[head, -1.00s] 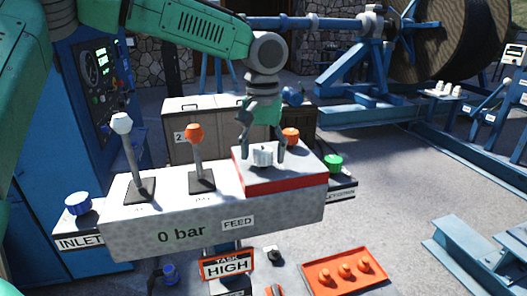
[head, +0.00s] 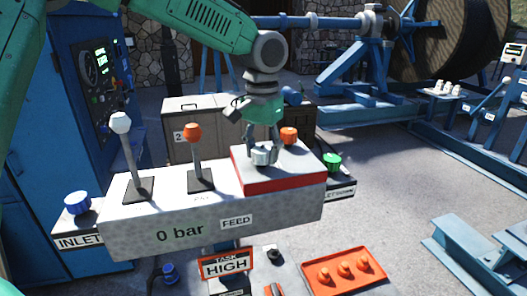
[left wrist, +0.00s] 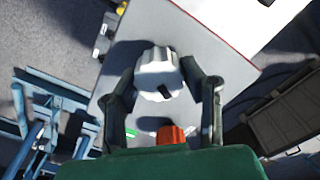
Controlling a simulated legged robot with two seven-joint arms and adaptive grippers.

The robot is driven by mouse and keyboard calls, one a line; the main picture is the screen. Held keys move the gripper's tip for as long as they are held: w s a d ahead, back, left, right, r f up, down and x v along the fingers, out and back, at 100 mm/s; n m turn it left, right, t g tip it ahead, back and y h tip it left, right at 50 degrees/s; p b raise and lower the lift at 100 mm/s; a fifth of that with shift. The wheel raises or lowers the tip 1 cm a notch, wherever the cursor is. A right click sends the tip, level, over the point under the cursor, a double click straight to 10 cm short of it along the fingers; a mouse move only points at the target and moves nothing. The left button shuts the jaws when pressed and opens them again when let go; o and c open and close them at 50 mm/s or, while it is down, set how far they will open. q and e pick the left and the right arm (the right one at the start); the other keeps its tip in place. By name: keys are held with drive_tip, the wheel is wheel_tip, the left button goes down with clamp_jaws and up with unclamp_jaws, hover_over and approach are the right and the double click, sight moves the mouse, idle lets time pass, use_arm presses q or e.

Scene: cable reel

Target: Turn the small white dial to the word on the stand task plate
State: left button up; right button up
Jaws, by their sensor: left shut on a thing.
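The small white dial (head: 261,157) sits on the raised red-edged block at the right end of the grey console. My left gripper (head: 263,150) comes down from above and is shut on the dial, one finger on each side. In the left wrist view the white ribbed dial (left wrist: 158,73) with a dark mark lies between the two fingers (left wrist: 165,88). The task plate (head: 226,266) on the stand below the console reads "TASK HIGH". Any words around the dial are too small to read. My right gripper is not in view.
Two levers stand on the console, one with a white knob (head: 121,122) and one with an orange knob (head: 193,132). An orange knob (head: 289,135) and a green knob (head: 332,161) are close to the block. An orange tray (head: 343,271) lies in front.

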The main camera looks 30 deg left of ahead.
sight(262, 148)
use_arm(q)
drive_tip(key=m, duration=0.6)
drive_tip(key=shift+r, duration=0.1)
drive_tip(key=m, duration=0.6)
drive_tip(key=shift+d, duration=0.1)
drive_tip(key=shift+r, duration=0.1)
idle(0.4)
drive_tip(key=o, duration=1.1)
drive_tip(key=shift+o, duration=0.2)
wheel_tip(262, 148, up, 12)
drive_tip(key=shift+f, duration=0.2)
